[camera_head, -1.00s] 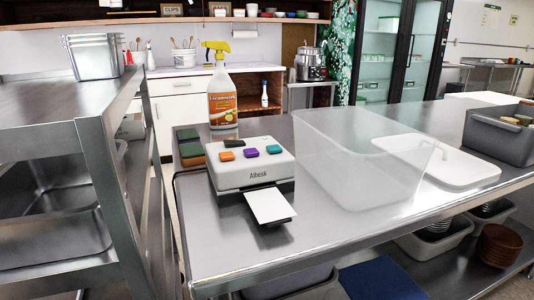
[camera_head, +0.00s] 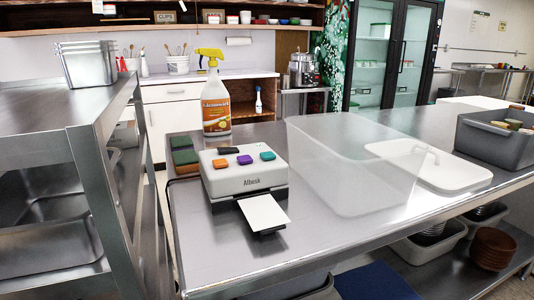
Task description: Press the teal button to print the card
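A white card printer (camera_head: 245,178) marked "Albesk" stands near the left end of the steel table. Its top carries a teal button (camera_head: 267,156) at the right, a purple button (camera_head: 245,160) in the middle, an orange button (camera_head: 220,164) at the left and a black piece (camera_head: 228,150) behind them. A white card (camera_head: 264,212) sticks out of the printer's front over a dark tray. Neither of my grippers is in view, and nothing touches the buttons.
A spray bottle (camera_head: 215,102) and green-topped sponges (camera_head: 184,156) stand behind the printer. A translucent bin (camera_head: 350,170), a white lid (camera_head: 440,168) and a grey tub (camera_head: 494,142) lie to its right. A steel shelf rack (camera_head: 92,160) stands at left. The table front is clear.

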